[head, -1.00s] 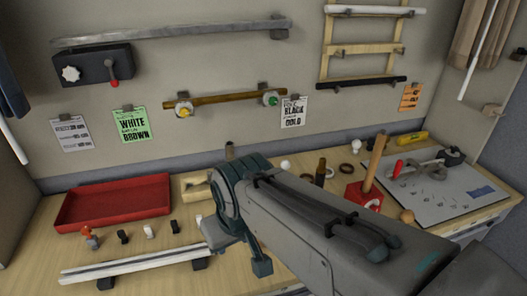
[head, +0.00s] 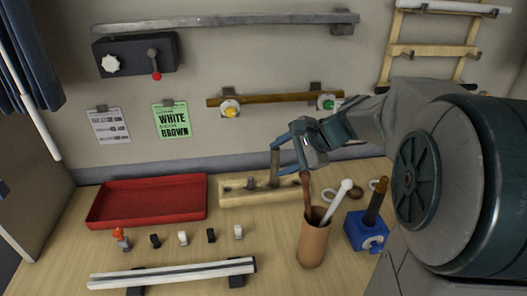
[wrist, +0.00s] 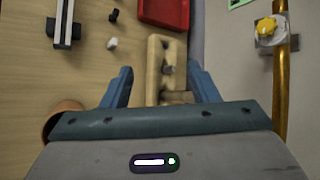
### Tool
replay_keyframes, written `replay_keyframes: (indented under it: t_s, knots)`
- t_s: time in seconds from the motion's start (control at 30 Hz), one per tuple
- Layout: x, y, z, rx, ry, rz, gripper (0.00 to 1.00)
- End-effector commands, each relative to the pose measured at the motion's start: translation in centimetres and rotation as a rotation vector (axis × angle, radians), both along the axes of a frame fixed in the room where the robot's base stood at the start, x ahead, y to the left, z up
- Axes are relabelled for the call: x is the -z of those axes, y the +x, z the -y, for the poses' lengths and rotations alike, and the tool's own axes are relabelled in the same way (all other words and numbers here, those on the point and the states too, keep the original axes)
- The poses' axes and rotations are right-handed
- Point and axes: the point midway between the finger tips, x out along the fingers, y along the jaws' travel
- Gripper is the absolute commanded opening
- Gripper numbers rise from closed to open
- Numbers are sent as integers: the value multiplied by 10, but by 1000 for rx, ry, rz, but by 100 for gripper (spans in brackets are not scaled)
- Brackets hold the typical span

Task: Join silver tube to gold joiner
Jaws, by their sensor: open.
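My gripper (head: 290,160) is open above the table, pointing down at the right part of a pale wooden block (head: 238,195). In the wrist view, the block (wrist: 153,50) lies between and beyond the two blue fingers of my gripper (wrist: 160,75). A dull grey-brown tube (head: 275,165) stands upright at the block, close beside the fingers; whether it is the silver tube I cannot tell. A dark peg (wrist: 166,67) shows on the block in the wrist view. Small black and white pieces (head: 183,238) lie in a row in front of the red tray. I cannot make out a gold joiner.
A red tray (head: 147,202) is at the left. A brown cup (head: 313,240) with sticks and a blue holder (head: 360,232) stand near my arm. A white rail (head: 172,274) lies in front. A brown-gold bar (head: 275,98) hangs on the wall close to my arm.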

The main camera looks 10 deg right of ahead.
Motion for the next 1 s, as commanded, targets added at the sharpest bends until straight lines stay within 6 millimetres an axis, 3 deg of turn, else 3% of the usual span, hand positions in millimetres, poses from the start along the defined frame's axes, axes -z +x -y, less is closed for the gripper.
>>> replay_keyframes:
  t_s: [0.1,0.3,0.53,0.67,1.0]
  knots:
    - [10,40,20,177,198,-65,54]
    - [57,88,60,476,522,-240,54]
    - [90,116,96,682,747,-352,54]
    - [97,125,97,713,785,-371,54]
    - [120,168,58,713,784,-371,54]
